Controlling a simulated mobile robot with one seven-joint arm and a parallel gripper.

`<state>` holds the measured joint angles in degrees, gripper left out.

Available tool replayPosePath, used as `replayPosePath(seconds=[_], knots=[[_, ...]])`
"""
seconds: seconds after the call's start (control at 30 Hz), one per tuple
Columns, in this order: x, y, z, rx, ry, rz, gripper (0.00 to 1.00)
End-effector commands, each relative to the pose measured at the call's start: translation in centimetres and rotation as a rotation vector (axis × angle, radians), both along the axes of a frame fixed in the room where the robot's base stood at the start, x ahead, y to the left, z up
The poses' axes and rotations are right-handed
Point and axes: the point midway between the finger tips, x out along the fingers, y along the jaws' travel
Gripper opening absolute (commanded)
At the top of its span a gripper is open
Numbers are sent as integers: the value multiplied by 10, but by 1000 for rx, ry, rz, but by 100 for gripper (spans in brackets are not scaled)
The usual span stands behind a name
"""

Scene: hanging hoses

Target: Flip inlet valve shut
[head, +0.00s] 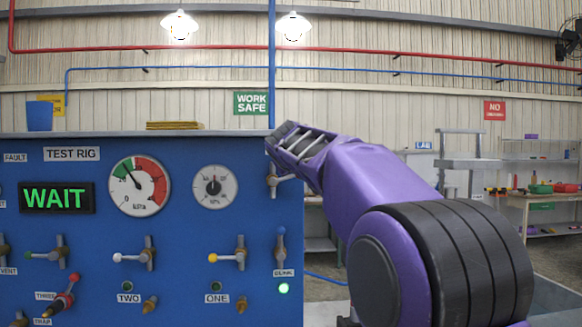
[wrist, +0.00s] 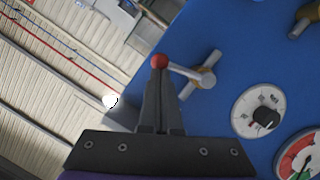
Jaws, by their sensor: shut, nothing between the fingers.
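A valve with a light metal lever and red ball end (wrist: 159,61) shows in the wrist view, its body (wrist: 205,78) on the blue panel. The lever points sideways from the body toward the panel's edge. In the head view this appears to be the valve (head: 272,181) at the panel's right edge, its lever end hidden behind my arm. No inlet label is readable. My gripper (wrist: 159,75) is shut and empty, its fingertips at the red ball in the picture; I cannot tell whether they touch it. My gripper (head: 296,145) also shows in the head view, over the panel's upper right corner.
The blue panel (head: 110,225) carries a WAIT display (head: 57,197), two gauges and several other valves, among them a blue-handled one (head: 281,247) below. A blue cup (head: 40,116) stands on its top ledge. Right of my arm are shelves and a bench (head: 545,198).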

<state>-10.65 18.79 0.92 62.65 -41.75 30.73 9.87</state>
Motion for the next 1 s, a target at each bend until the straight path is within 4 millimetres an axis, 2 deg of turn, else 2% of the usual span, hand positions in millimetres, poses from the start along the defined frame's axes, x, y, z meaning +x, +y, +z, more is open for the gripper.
replayPosePath(seconds=[0.17,1.0], knots=[[0,-5,-8,113,1,-1,0],[0,-7,-15,104,1,1,0]])
